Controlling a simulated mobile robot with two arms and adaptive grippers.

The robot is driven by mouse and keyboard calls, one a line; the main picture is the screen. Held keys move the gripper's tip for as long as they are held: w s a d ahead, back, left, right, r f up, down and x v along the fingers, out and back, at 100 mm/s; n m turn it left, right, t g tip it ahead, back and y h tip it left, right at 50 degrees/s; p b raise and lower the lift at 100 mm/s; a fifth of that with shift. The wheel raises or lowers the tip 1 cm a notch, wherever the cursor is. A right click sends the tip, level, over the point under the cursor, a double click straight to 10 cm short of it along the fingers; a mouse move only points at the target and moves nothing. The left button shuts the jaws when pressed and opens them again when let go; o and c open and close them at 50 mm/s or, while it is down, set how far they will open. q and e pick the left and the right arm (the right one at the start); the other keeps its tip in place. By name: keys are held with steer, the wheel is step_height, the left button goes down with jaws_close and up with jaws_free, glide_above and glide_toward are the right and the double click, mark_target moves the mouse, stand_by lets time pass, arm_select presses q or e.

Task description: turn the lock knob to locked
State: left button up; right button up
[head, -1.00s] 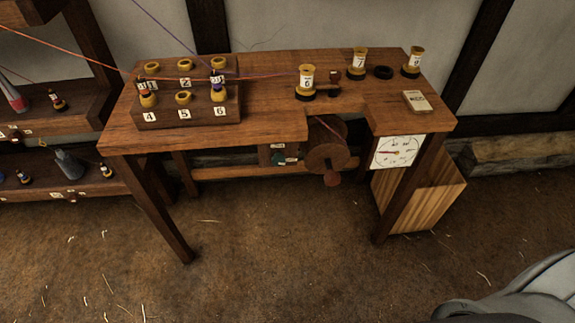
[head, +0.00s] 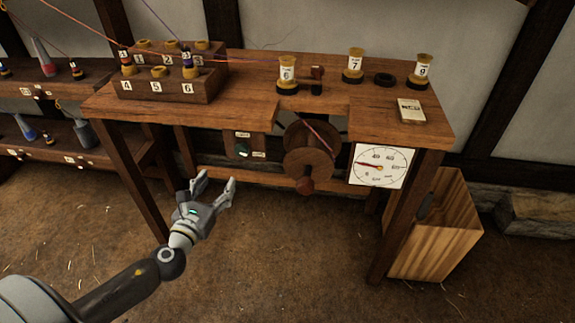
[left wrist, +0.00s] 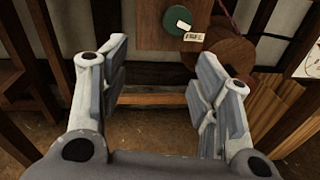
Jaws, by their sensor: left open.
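The lock knob (head: 242,148) is a small dark green round knob on a wooden panel under the table, left of the reel. Small white labels sit above it and to its lower right. In the left wrist view the green knob (left wrist: 177,19) shows at the top, beyond the fingers, with a white label (left wrist: 194,37) beside it. Its exact setting is too small to tell. My left gripper (head: 213,180) is open and empty, below and left of the knob and apart from it. Its spread fingers also show in the left wrist view (left wrist: 165,80). My right gripper is not in view.
A wooden reel (head: 308,158) with a crank hangs right of the knob, and a white dial (head: 381,166) is further right. The table (head: 250,86) overhangs the knob, with legs at both sides. A wooden bin (head: 432,235) stands at the right. Floor in front is clear.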

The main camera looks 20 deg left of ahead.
mark_target(240, 153)
arm_select(q)
steer(key=shift+m+t+h, duration=0.3)
steer(key=shift+m+t, duration=0.1)
steer(key=shift+m, duration=0.2)
steer(key=w, duration=0.3)
steer(key=w+r, duration=0.1)
steer(key=w, duration=0.7)
steer(key=shift+w+d+r, duration=0.15)
steer(key=shift+d+r, duration=0.2)
steer(key=shift+d, duration=0.05)
steer(key=shift+c, duration=0.5)
steer(key=c, duration=0.9)
